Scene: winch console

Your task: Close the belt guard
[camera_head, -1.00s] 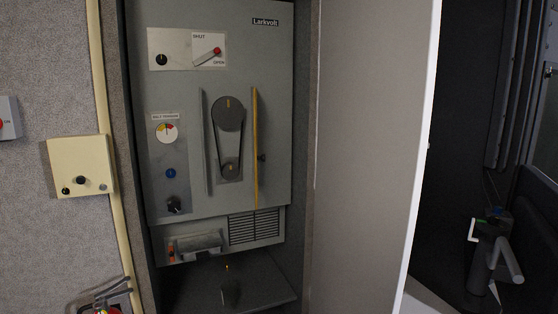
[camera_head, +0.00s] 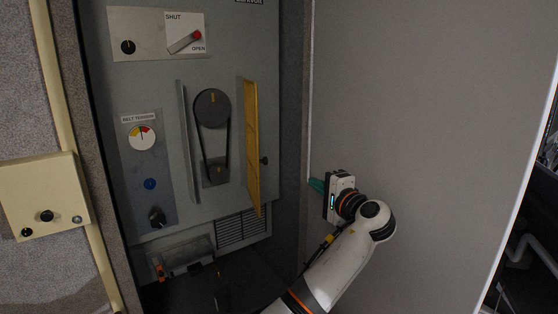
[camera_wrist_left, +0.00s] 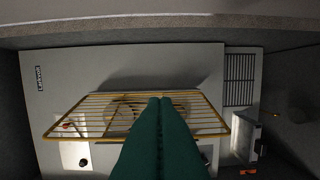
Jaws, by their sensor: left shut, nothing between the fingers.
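The belt guard (camera_head: 251,146) is a yellow barred frame that stands swung out from the grey console panel, seen nearly edge-on in the head view. It stands to the right of the belt and its two pulleys (camera_head: 212,108), which are uncovered. In the wrist view the guard (camera_wrist_left: 90,100) shows as yellow bars behind my fingers. My left gripper (camera_head: 316,185), with green fingers, is to the right of the guard, apart from it in the head view. Its fingers (camera_wrist_left: 160,102) are together and empty in the wrist view. My right gripper is not in view.
A large grey door (camera_head: 420,120) stands open at the right, close to my left gripper. A SHUT/OPEN lever (camera_head: 186,40) is above the belt, with a belt tension gauge (camera_head: 142,138) at the left. A cream box (camera_head: 45,195) is on the left wall.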

